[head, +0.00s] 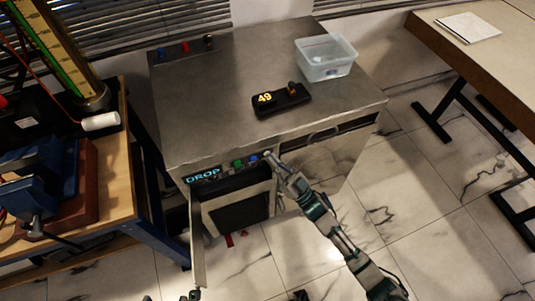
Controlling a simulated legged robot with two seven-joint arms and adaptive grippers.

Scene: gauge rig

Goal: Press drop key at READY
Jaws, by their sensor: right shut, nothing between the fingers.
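The front panel of a metal cabinet (220,110) carries a lit display reading "DROP" (202,175). To its right are a green key (238,163) and a blue key (253,158); which one is the drop key I cannot tell. My right gripper (272,159) is shut and empty, its tip just right of the blue key. Whether it touches the panel is not clear. A black box (283,101) on the cabinet top shows "49" in yellow and has a brass-coloured knob. I see no READY text. My left gripper does not show clearly.
A clear plastic tub (326,58) stands at the back right of the cabinet top. A wooden bench with a blue vise (48,190) is at left. Another table (490,50) is at right. An open door panel (197,240) hangs below the front. Tiled floor lies at right.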

